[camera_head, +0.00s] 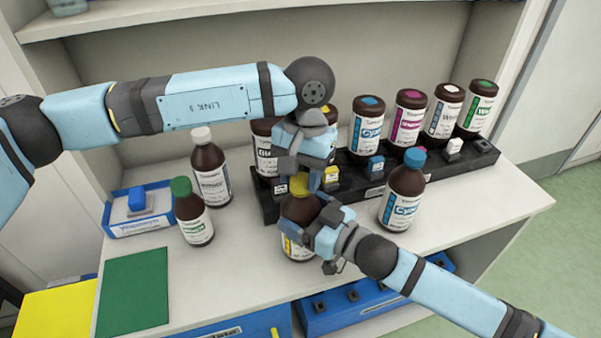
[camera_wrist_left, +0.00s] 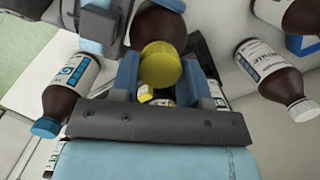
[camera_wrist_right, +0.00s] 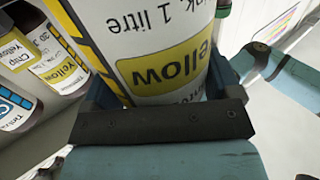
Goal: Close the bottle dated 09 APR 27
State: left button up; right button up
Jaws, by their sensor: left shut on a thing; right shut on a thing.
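A brown bottle (camera_head: 297,212) with a yellow-and-white label stands at the front middle of the counter. My right gripper (camera_head: 318,226) is shut around its body. In the right wrist view its label (camera_wrist_right: 165,65) reads "Yellow" and "1 litre" upside down; I cannot read a date. My left gripper (camera_head: 308,172) is shut on a yellow cap (camera_head: 299,185) at the top of this bottle. The cap (camera_wrist_left: 160,66) also shows between the left fingers in the left wrist view, over the brown bottle (camera_wrist_left: 158,25). I cannot tell whether it is threaded on.
A blue-capped bottle (camera_head: 403,195) stands right. White-capped (camera_head: 210,172) and green-capped (camera_head: 193,215) bottles stand left, near a blue tray (camera_head: 118,232). A green mat (camera_head: 133,290) lies front left.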

pick_arm(q)
jog(key=m, duration=0.4)
jog(key=shift+y, duration=0.3)
jog(key=m+t, duration=0.1)
jog(key=m, duration=0.4)
jog(key=shift+m, duration=0.3)
jog(key=o, duration=0.9)
jog(key=shift+s, duration=0.1)
jog(key=shift+r, duration=2.25)
jog(key=shift+c, duration=0.3)
